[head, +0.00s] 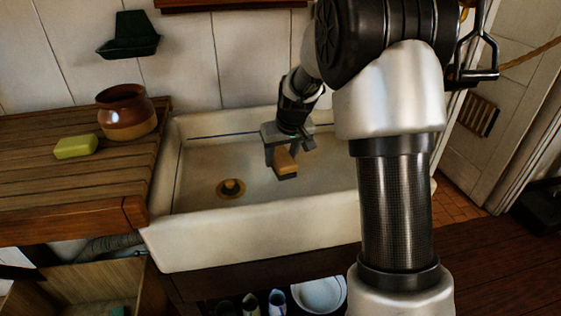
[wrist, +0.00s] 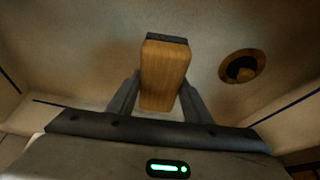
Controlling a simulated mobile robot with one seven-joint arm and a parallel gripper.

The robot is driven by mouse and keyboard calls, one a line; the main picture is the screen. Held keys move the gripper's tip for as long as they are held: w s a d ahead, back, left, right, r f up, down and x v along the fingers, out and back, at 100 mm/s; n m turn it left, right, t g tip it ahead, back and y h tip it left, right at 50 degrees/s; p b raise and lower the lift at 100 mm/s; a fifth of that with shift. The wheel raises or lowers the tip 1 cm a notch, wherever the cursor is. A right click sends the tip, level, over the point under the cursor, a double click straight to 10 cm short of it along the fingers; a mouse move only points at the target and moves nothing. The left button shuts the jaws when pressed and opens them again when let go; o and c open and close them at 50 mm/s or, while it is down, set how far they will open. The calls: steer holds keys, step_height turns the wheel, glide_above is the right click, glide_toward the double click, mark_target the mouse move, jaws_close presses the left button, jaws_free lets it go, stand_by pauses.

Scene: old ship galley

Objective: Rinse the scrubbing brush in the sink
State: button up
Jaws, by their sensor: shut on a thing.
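The scrubbing brush (head: 284,160) has a wooden block and a dark underside. My gripper (head: 282,157) is shut on it, with a finger on each side of the wood. In the wrist view the brush (wrist: 164,75) sticks out forward between the two fingers (wrist: 160,100). My gripper holds it inside the white sink (head: 250,231), over the right part of the basin. The brass drain (head: 231,189) lies to the left of the brush, and also shows in the wrist view (wrist: 229,70). I cannot tell how far the brush is above the sink floor. No running water shows.
A wooden counter (head: 60,191) adjoins the sink on the left. It holds a brown pot (head: 127,115) and a yellow-green soap bar (head: 76,147). A dark green holder (head: 129,36) is on the wall. A white bowl (head: 318,294) sits below the sink.

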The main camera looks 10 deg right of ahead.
mark_target(281, 154)
step_height(281, 154, up, 13)
steer(key=p, duration=0.8)
stand_by(0.4)
stand_by(2.0)
step_height(281, 154, up, 4)
steer(key=p, duration=0.2)
steer(key=shift+p, duration=0.4)
steer(key=s+f+m+p, duration=0.1)
steer(key=s+f+p, duration=0.1)
steer(key=s, duration=0.6)
steer(key=s+f+m+p, duration=0.1)
steer(key=s+f+p, duration=0.2)
steer(key=s+p, duration=0.2)
steer(key=s, duration=0.3)
steer(key=shift+s+f+h, duration=0.3)
steer(key=shift+s+h, duration=0.05)
steer(key=shift+h, duration=0.05)
